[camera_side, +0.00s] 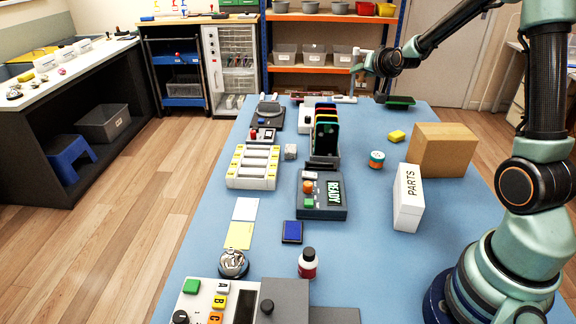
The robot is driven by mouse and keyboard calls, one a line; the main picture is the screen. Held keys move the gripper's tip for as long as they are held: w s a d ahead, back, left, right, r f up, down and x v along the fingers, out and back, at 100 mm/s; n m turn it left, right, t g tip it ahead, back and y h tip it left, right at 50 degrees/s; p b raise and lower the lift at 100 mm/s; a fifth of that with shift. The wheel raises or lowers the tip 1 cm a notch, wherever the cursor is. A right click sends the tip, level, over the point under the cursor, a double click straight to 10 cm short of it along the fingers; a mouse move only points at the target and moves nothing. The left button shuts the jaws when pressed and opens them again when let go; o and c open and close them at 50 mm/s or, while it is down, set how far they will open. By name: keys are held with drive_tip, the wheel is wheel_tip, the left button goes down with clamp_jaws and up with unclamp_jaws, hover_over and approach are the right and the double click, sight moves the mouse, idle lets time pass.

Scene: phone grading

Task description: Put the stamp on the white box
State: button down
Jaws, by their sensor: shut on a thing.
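The white box (408,205), marked PARTS, stands on the right part of the blue table, near my arm's base. My gripper (356,70) is at the far end of the table, far behind the white box and apart from it. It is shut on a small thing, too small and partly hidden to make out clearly. I cannot tell whether that thing is the stamp, and I cannot pick out the stamp surely elsewhere. A blue ink pad (292,232) lies at the middle front, left of the white box.
A cardboard box (440,150) stands behind the white box. Phones stand in a rack (323,145) mid-table.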

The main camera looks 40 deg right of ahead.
drive_tip(key=s+a+r+n+y, duration=0.1)
drive_tip(key=a+r+n+y, duration=0.1)
drive_tip(key=a, duration=0.7)
drive_tip(key=s+a+r+n+t+y, duration=0.1)
drive_tip(key=s+a+r+y, duration=0.1)
drive_tip(key=a, duration=0.7)
drive_tip(key=s+a+r+n+y, duration=0.2)
drive_tip(key=a+r, duration=0.2)
drive_tip(key=a, duration=0.5)
drive_tip(key=shift+s+a+r+n, duration=0.2)
drive_tip(key=shift+a+r+n, duration=0.1)
drive_tip(key=shift+r, duration=0.05)
drive_tip(key=shift+w+d, duration=0.1)
drive_tip(key=shift+d, duration=0.05)
drive_tip(key=w+d+f+m+h, duration=0.1)
drive_tip(key=d+f+m+h, duration=0.1)
drive_tip(key=d, duration=0.8)
drive_tip(key=w+d+f+m+g+h, duration=0.1)
drive_tip(key=d+f, duration=0.3)
drive_tip(key=d, duration=0.6)
drive_tip(key=w+d+f+m+h, duration=0.2)
drive_tip(key=d+f+m+h, duration=0.1)
drive_tip(key=d, duration=0.7)
drive_tip(key=shift+w+d+f+h, duration=0.25)
drive_tip(key=shift+w+f+h, duration=0.1)
drive_tip(key=shift+f, duration=0.2)
